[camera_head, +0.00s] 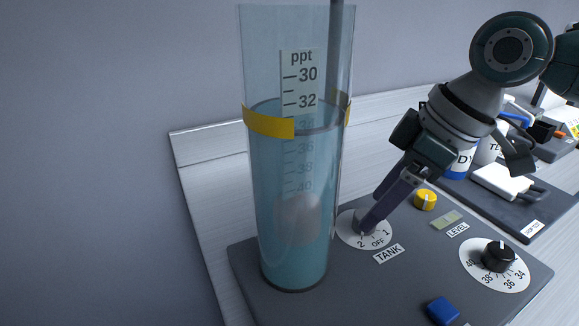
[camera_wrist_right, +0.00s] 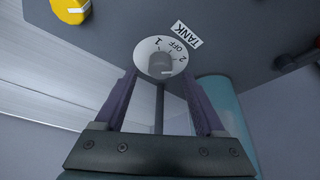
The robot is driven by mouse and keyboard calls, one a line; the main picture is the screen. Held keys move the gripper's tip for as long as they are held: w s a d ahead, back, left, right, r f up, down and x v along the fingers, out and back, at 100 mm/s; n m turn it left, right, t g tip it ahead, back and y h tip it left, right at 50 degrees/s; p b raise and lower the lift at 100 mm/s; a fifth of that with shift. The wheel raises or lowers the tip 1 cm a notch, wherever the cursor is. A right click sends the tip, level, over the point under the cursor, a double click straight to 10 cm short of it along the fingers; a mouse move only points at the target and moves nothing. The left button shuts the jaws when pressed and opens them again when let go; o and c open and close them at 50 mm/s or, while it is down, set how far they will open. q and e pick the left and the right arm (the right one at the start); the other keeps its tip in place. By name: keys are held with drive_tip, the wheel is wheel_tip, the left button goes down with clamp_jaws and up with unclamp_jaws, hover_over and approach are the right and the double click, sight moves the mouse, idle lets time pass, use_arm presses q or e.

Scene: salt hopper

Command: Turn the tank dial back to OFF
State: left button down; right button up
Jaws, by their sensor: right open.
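The tank dial (camera_head: 364,229) is a grey knob on a white disc marked 1, OFF and 2, beside the TANK label (camera_head: 388,254). It also shows in the right wrist view (camera_wrist_right: 161,63). My right gripper (camera_head: 372,216) reaches down to it from the upper right. Its fingers are apart, one on each side of the knob in the right wrist view (camera_wrist_right: 160,78). I cannot tell whether they touch it. The knob's pointer is not clear enough to read its setting. My left gripper is out of view.
A clear cylinder (camera_head: 290,225) of blue water stands left of the dial. The dark panel also holds a yellow knob (camera_head: 425,200), a black knob (camera_head: 499,256) on a numbered disc and a blue button (camera_head: 442,311). A tray with a white device (camera_head: 502,181) lies behind.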

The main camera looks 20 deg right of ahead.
sight(359, 214)
drive_tip(key=shift+x, duration=1.25)
clamp_jaws()
